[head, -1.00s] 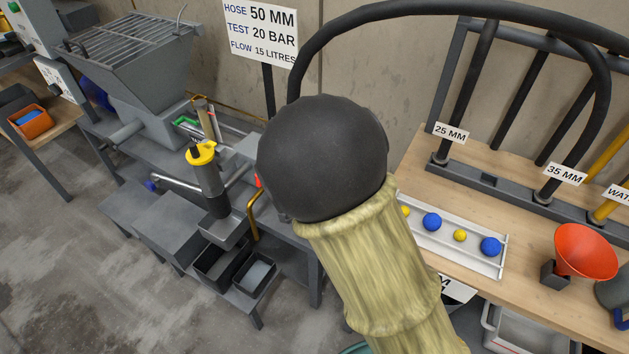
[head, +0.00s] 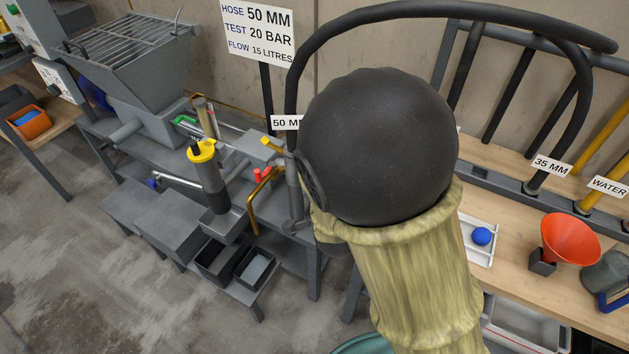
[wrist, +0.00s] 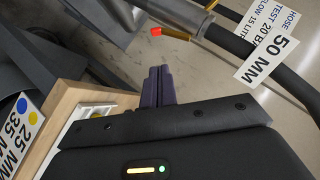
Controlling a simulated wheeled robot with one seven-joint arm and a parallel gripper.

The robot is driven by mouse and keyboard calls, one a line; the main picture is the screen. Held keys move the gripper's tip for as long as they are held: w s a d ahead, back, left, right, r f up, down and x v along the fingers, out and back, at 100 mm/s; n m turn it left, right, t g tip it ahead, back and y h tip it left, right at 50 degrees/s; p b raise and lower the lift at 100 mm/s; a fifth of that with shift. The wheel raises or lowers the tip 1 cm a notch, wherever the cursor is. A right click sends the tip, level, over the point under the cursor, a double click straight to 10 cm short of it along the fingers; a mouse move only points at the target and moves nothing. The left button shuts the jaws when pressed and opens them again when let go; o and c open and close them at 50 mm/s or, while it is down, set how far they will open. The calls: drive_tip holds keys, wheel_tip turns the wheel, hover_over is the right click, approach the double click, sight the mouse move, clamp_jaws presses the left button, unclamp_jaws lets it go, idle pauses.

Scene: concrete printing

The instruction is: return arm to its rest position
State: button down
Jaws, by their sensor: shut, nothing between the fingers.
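In the wrist view my gripper (wrist: 157,86) shows as two dark fingers side by side, shut with nothing between them. They point over the gap between the wooden bench edge (wrist: 75,110) and the pump side. In the head view my arm's black joint and yellowish sleeve fill the middle and hide the gripper. A black hose (head: 415,8) arches behind my arm. A 50 MM label (head: 285,122) is by its left end; the label also shows in the wrist view (wrist: 268,60), beside the hose and apart from my fingers.
The grey pump with a grated hopper (head: 130,50) stands left, with a yellow-topped cylinder (head: 205,165) beside it. The right bench holds a white tray (head: 487,257), an orange funnel (head: 570,238), a grey jug (head: 605,280) and racked hoses. Floor at lower left is clear.

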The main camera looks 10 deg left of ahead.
drive_tip(key=shift+s+d+r, duration=0.1)
drive_tip(key=shift+s+r, duration=0.2)
drive_tip(key=shift+s, duration=0.35)
drive_tip(key=d+f+n+g+h, duration=0.1)
drive_tip(key=d+n+g+h, duration=0.25)
drive_tip(key=d, duration=1.05)
drive_tip(key=s+d+r+n+g, duration=0.2)
drive_tip(key=s+d+n+g, duration=0.25)
drive_tip(key=s+d, duration=0.6)
wheel_tip(320, 180, up, 12)
drive_tip(key=w+d+m+p, duration=0.1)
drive_tip(key=w+p, duration=0.1)
drive_tip(key=p, duration=1.1)
drive_tip(key=shift+d+r+g+h, duration=0.15)
drive_tip(key=shift+d+g+h, duration=0.1)
drive_tip(key=shift+g+h, duration=0.1)
